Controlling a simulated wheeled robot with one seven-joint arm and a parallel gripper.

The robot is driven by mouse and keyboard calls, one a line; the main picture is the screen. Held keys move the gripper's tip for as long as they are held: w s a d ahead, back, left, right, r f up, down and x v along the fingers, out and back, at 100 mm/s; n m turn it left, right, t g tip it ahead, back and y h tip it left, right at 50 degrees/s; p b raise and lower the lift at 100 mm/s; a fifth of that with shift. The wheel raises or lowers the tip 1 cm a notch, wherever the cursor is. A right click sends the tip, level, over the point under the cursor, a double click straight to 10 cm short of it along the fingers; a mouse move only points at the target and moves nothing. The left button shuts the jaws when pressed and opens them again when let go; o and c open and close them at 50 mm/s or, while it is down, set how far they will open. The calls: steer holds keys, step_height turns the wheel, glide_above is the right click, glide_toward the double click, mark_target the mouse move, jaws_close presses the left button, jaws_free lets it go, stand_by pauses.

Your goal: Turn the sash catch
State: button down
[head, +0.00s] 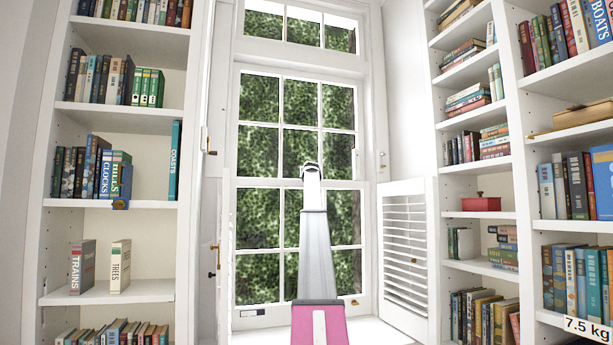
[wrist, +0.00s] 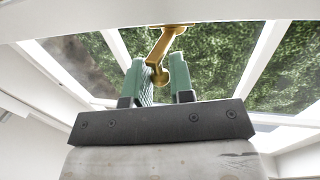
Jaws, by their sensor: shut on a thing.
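The brass sash catch (wrist: 163,43) shows in the wrist view, at the window's white rail, with its arm reaching down between my gripper's fingers. My gripper (wrist: 160,72) has two green fingers, one on each side of the brass, and is shut on the catch. In the head view my gripper (head: 311,168) is at the meeting rail of the sash window (head: 265,183), near its middle. The catch is hidden there behind my arm and gripper.
White bookshelves stand left (head: 110,203) and right (head: 480,215) of the window. A louvred shutter (head: 405,245) stands open at the window's right, and narrow panels with brass fittings are at its left. The sill lies below.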

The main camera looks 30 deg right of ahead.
steer(key=shift+w+d+r+n+t+y, duration=0.2)
steer(key=shift+d+n+y, duration=0.45)
steer(key=shift+n+y, duration=0.8)
steer(key=shift+w+d+f+n+t+y, duration=0.15)
steer(key=shift+d+n+t+y, duration=0.4)
steer(key=shift+y, duration=1.45)
steer(key=shift+w+d+r+n+t+y, duration=0.1)
steer(key=shift+d+n+y, duration=0.6)
steer(key=shift+n+y, duration=0.9)
steer(key=shift+y, duration=0.25)
steer(key=c, duration=1.2)
jaws_free()
steer(key=shift+c, duration=0.2)
steer(key=shift+s, duration=0.15)
steer(key=s+d, duration=0.1)
steer(key=s, duration=0.9)
steer(key=shift+s+d, duration=0.2)
steer(key=shift+d, duration=0.15)
